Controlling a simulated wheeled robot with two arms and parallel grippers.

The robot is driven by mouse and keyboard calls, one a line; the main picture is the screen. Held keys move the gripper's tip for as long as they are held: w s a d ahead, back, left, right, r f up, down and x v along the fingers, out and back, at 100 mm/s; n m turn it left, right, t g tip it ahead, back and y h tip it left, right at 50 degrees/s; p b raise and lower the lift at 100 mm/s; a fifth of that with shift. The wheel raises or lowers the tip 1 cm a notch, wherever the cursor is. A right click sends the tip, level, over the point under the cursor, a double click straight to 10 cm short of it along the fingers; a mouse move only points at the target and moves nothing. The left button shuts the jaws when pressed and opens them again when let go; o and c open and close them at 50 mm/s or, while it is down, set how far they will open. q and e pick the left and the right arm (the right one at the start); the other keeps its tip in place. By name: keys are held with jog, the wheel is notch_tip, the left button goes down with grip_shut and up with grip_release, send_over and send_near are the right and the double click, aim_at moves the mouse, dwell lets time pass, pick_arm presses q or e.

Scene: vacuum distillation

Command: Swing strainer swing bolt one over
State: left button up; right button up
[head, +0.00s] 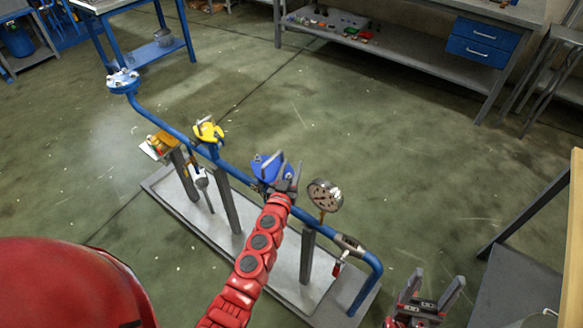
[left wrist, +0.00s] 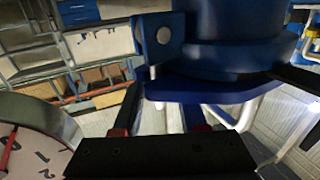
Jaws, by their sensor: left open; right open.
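The blue strainer (head: 268,166) sits on the blue pipe run, right of the yellow part. In the left wrist view its blue round body (left wrist: 235,35) fills the upper middle, close to the camera. A blue lug with a round silver pin head (left wrist: 163,35) shows on its left side. I cannot tell which swing bolt this belongs to. My left gripper (head: 284,180) is open at the strainer's near right side and partly covers it. Whether its fingers touch the strainer is unclear. My right gripper (head: 428,296) is open and empty at the lower right, apart from the pipe.
A round pressure gauge (head: 325,195) stands just right of my left gripper. A yellow-topped part (head: 208,130) is left of the strainer. The blue pipe (head: 151,113) runs above a grey tray (head: 167,205) on posts. The floor beyond is clear; a workbench (head: 420,70) stands behind.

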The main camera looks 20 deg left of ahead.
pick_arm(q)
jog(key=shift+w, duration=0.15)
jog(key=shift+c, duration=0.2)
grip_shut()
jog(key=shift+f+b, duration=0.2)
jog(key=shift+b, duration=0.35)
jog(key=s+d+f+m+t+h+b, duration=0.1)
jog(key=d+f+m+h+b, duration=0.1)
jog(key=m+b, duration=0.9)
jog(key=s+d+f+m+t+h+b, duration=0.1)
jog(key=d+f+m+t+h+b, duration=0.1)
jog(key=d+m+h+b, duration=0.2)
jog(key=shift+s+d+f+m+h+b, duration=0.3)
jog(key=shift+m+h+b, duration=1.2)
jog(key=shift+m+b, duration=4.2)
jog(key=n+b, duration=0.3)
